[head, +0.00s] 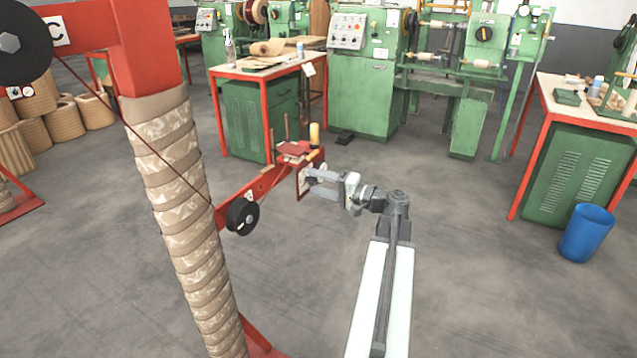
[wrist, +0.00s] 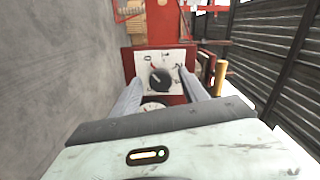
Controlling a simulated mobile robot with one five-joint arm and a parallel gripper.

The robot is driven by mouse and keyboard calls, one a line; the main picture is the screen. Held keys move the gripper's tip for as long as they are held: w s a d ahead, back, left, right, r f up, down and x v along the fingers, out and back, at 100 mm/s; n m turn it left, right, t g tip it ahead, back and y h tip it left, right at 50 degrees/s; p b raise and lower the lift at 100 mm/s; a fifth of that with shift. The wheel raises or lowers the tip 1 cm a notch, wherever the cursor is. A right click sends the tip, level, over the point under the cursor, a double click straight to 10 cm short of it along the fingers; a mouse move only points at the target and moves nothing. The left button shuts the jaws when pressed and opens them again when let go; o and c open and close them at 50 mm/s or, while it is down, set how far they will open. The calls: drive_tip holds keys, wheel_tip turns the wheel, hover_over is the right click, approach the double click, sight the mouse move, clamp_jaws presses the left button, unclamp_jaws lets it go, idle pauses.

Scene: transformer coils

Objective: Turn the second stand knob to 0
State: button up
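The stand is a red post wrapped in tan material with a red arm (head: 262,185) reaching out to a small red box. Marks around the knob are too small to read surely. A white dial (wrist: 153,106) shows partly below it. My gripper (head: 313,184) faces the panel; it also shows in the wrist view (wrist: 156,84), its fingers apart on either side of the knob. Contact with the knob cannot be told.
A black pulley (head: 242,216) sits on the red arm. A yellow post (head: 314,134) rises beside the box. Behind stand a red-framed table (head: 262,72) and green machines (head: 362,95). A blue bin (head: 586,233) stands at right. The floor around my arm is clear.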

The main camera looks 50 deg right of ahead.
drive_tip(key=v, duration=0.8)
drive_tip(key=shift+w, duration=0.1)
idle(0.4)
